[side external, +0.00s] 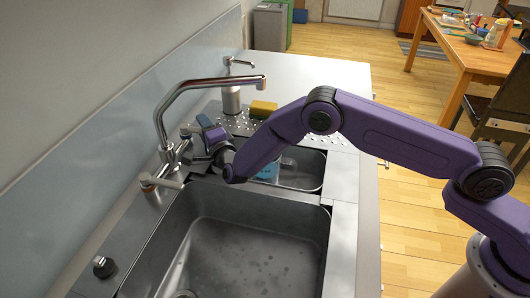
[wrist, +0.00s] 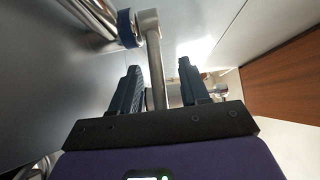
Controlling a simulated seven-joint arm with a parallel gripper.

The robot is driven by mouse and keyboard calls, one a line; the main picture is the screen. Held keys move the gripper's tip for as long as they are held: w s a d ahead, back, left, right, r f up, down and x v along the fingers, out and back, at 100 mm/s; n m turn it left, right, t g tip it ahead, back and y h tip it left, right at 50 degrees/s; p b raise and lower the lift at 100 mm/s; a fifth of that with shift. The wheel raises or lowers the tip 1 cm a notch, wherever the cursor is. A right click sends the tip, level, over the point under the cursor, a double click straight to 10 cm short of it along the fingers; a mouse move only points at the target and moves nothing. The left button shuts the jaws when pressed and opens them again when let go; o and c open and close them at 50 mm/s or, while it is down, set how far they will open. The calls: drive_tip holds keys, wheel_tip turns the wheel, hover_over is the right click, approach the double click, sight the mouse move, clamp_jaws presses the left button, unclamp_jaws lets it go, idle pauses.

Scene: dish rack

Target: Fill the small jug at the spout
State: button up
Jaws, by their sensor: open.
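The spout (side external: 215,82) is a long chrome tube that rises from the tap body and reaches over the sinks. My gripper (side external: 208,128) is at the tap, near its far side. In the wrist view my gripper (wrist: 157,72) is open, and a pale metal lever (wrist: 154,62) with a blue ring (wrist: 126,28) beside it lies between the fingers. Contact cannot be told. A light blue object (side external: 268,171), possibly the small jug, stands in the small basin, partly hidden by my arm. Its contents cannot be seen.
The large sink (side external: 250,250) in front is empty and wet. A second tap lever (side external: 162,183) points right on the near side. A soap dispenser (side external: 231,98) and a yellow sponge (side external: 263,109) stand behind the small basin (side external: 305,170). A wall rises at the left.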

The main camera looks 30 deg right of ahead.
drive_tip(key=shift+s, duration=0.2)
drive_tip(key=shift+s, duration=0.75)
drive_tip(key=shift+s, duration=0.15)
drive_tip(key=shift+s, duration=2.85)
